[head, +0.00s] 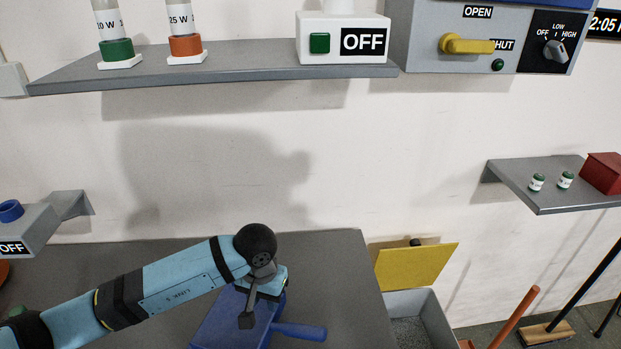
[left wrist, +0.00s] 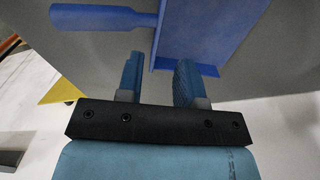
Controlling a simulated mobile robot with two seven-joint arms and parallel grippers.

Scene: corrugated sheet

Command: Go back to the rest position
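My left arm reaches in from the lower left in the head view. Its gripper (head: 262,290) is above the grey table, over a blue pan-like object (head: 230,325) with a handle pointing right. In the left wrist view, the two blue fingers of my left gripper (left wrist: 160,75) stand apart with a gap between them. The blue object (left wrist: 215,35) lies just beyond the fingertips, and no held thing shows between them. I cannot tell whether a finger touches it. My right gripper is in neither view.
The grey table (head: 345,275) lies below the arm. A bin (head: 430,320) with a yellow flap (head: 415,265) stands right of it. A wall shelf (head: 230,75) hangs above, with a switch box marked OFF (head: 345,40). A smaller shelf (head: 545,195) is at right. The wall between is clear.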

